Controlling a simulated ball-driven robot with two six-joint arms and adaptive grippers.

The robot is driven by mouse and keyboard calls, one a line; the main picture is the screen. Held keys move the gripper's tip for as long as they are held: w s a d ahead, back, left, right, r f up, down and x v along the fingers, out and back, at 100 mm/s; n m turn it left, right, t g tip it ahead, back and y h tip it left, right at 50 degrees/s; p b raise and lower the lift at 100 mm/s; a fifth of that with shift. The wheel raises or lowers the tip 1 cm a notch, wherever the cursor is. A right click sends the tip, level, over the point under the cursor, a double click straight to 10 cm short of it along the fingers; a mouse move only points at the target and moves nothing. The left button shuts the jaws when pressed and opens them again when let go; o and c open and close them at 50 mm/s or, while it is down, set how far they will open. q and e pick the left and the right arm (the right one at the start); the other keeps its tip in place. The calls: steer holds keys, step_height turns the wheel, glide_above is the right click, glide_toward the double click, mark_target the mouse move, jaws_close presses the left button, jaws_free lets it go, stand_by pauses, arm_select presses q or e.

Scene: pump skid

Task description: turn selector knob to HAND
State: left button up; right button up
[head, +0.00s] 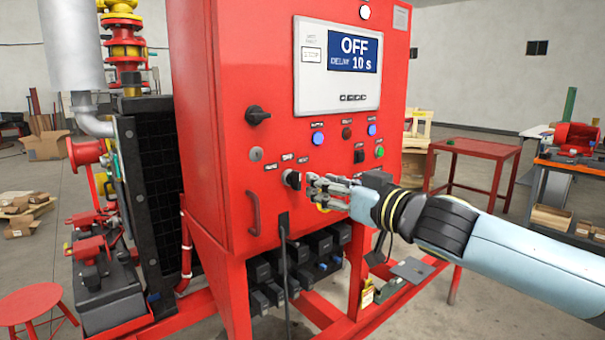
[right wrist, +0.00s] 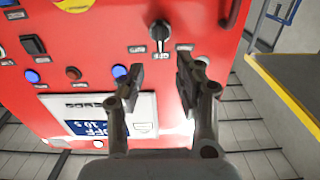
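The selector knob (head: 292,179) is black with a pale pointer mark and sits low on the red panel, with small labels around it too blurred to read. In the right wrist view the knob (right wrist: 160,32) shows just beyond my fingertips, roughly in line with the gap between them. My right gripper (head: 313,190) is close in front of the panel, just right of the knob. In the right wrist view its fingers (right wrist: 161,72) are apart with nothing between them. The display (head: 354,54) reads OFF and DELAY 10 s. My left gripper is not in view.
A larger black rotary handle (head: 257,115) sits up and left of the knob. A red pull handle (head: 253,213) is below left. Blue push buttons (head: 317,138) and a green one (head: 379,152) are above right. A red table (head: 480,149) stands behind at right.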

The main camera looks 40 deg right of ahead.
mark_target(300, 175)
steer(key=shift+w+a+b, duration=0.15)
steer(key=shift+w+b, duration=0.15)
steer(key=shift+w, duration=1.35)
steer(key=shift+w+a+b, duration=0.1)
steer(key=shift+w+b, duration=0.2)
steer(key=shift+w, duration=1.35)
jaws_close()
